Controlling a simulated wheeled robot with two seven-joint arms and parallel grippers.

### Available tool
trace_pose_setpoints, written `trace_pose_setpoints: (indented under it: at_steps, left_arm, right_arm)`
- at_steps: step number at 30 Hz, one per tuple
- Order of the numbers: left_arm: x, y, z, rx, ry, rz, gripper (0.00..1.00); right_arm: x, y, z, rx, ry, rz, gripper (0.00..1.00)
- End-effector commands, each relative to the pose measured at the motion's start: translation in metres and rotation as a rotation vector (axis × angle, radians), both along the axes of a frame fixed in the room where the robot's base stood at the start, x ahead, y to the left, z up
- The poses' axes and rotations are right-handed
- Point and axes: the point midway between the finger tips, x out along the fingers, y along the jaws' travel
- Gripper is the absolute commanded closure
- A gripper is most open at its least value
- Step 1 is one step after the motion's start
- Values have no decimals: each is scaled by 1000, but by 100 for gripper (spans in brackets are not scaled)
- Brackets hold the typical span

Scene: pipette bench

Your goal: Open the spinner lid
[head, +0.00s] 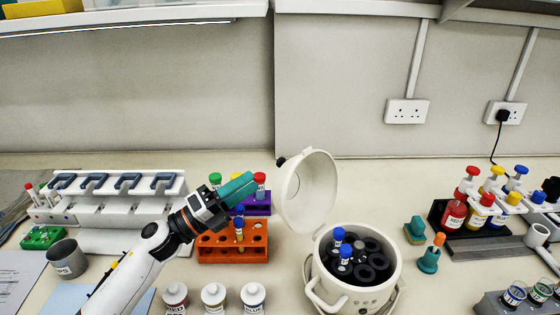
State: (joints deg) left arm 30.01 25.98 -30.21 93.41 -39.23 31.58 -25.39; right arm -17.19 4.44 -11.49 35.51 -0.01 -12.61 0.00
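The spinner (326,291) is a white round centrifuge at the lower middle of the head view. Its round white lid (291,197) is up, tilted back on the left rear side of the body. My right gripper is not in view.
An orange rack (217,254) and a purple rack (262,209) stand under and beside my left gripper. Several white jars (214,297) are at the front. A pipette stand (117,210) is at left. A rack of colored bottles (456,214) is at right. Bench behind the spinner is clear.

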Motion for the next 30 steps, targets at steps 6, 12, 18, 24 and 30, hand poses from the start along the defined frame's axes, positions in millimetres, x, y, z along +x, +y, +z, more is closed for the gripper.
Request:
trace_pose_setpoints:
  at_steps: [6,12,18,24,30]
  left_arm:
    - [20,-39,21,-3,0,-2,60]
    - [33,-65,31,-3,1,-1,60]
    - [39,-76,34,0,0,0,60]
    - [39,-77,34,1,0,1,60]
    - [39,-77,34,0,0,0,80]
  right_arm:
    - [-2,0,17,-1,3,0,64]
    - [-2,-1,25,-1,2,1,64]
    - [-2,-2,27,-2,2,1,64]
    - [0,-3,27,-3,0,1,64]
    - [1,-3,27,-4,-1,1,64]
